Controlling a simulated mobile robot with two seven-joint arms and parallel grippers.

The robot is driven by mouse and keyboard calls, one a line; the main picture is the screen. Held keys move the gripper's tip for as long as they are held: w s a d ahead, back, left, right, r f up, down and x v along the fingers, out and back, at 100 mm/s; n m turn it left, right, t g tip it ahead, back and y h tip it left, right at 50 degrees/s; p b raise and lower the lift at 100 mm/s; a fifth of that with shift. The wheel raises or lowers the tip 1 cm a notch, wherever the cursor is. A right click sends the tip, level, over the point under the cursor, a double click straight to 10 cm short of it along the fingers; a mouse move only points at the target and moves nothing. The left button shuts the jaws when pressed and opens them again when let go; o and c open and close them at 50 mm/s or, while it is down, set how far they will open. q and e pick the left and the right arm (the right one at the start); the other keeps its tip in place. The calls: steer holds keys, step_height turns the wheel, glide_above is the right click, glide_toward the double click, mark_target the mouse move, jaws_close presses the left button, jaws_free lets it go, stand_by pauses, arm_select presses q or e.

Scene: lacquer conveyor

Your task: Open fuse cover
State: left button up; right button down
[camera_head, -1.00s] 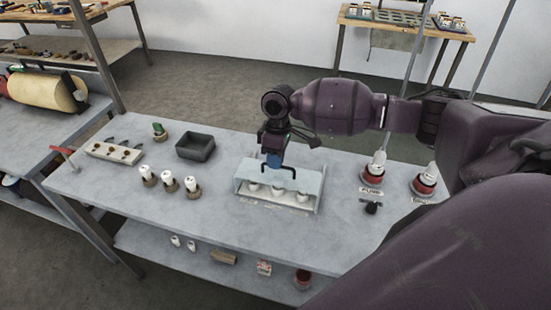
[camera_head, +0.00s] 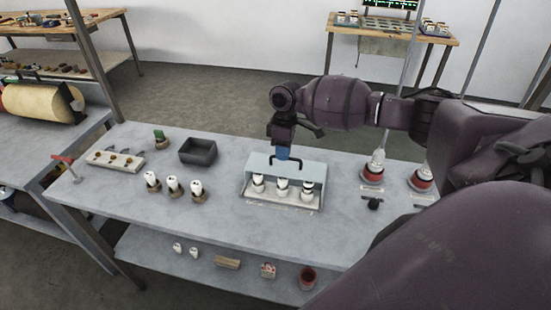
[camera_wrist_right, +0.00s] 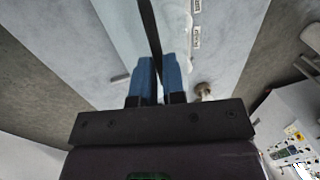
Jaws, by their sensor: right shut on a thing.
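The fuse cover (camera_head: 260,167) is a pale, see-through hood with a black handle on the fuse box at the middle of the table. It stands raised, and several white fuses (camera_head: 282,185) show in the open front below it. My right gripper (camera_head: 282,155) is above the box, with its blue fingers at the black handle. In the right wrist view the blue fingers (camera_wrist_right: 159,85) are closed on the dark bar of the handle (camera_wrist_right: 151,28). My left gripper is not in view.
White fuses in brown holders (camera_head: 172,186) stand left of the box. A dark grey bin (camera_head: 198,151) and a pale block with knobs (camera_head: 115,159) lie further left. Red-based pieces (camera_head: 373,174) stand at the right. The table front is clear.

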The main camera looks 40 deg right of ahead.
steer(key=w+d+b, duration=0.1)
steer(key=w+d, duration=0.3)
steer(key=d, duration=0.1)
steer(key=shift+w+d, duration=0.2)
steer(key=shift+w, duration=0.1)
steer(key=shift+r, duration=0.1)
steer(key=c, duration=1.2)
jaws_free()
step_height(320, 180, up, 10)
steer(key=w+d, duration=0.1)
steer(key=shift+w+d+r, duration=0.2)
steer(key=shift+d+r, duration=0.05)
steer(key=shift+d, duration=0.1)
steer(key=shift+s, duration=0.1)
